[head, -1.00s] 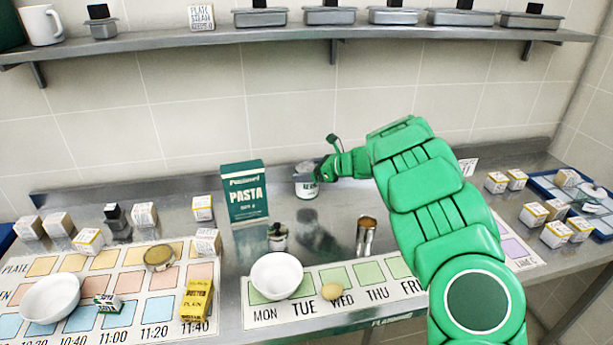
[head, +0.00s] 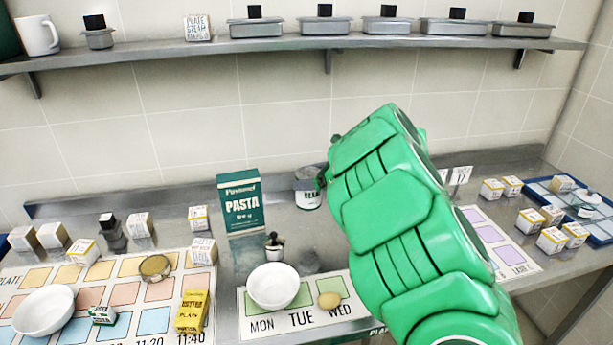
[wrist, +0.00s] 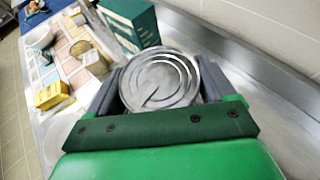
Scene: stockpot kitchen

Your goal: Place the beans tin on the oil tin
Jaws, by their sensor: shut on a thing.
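The beans tin (head: 308,199) has a white label with dark lettering and a bare metal upper part. It stands upright right of the pasta box in the head view. In the wrist view its round ringed metal lid (wrist: 160,80) sits between the fingers of my gripper (wrist: 160,88), which is shut on it. In the head view my gripper (head: 322,178) is mostly hidden behind my arm. I cannot tell how high the tin is above the counter. I cannot make out an oil tin; my arm covers part of the counter.
A green pasta box (head: 240,205) stands close left of the tin. A small metal pot (head: 273,246) and a white bowl (head: 273,286) are nearer the front. A wall shelf (head: 290,50) runs above. Blue trays (head: 590,208) with small boxes are at right.

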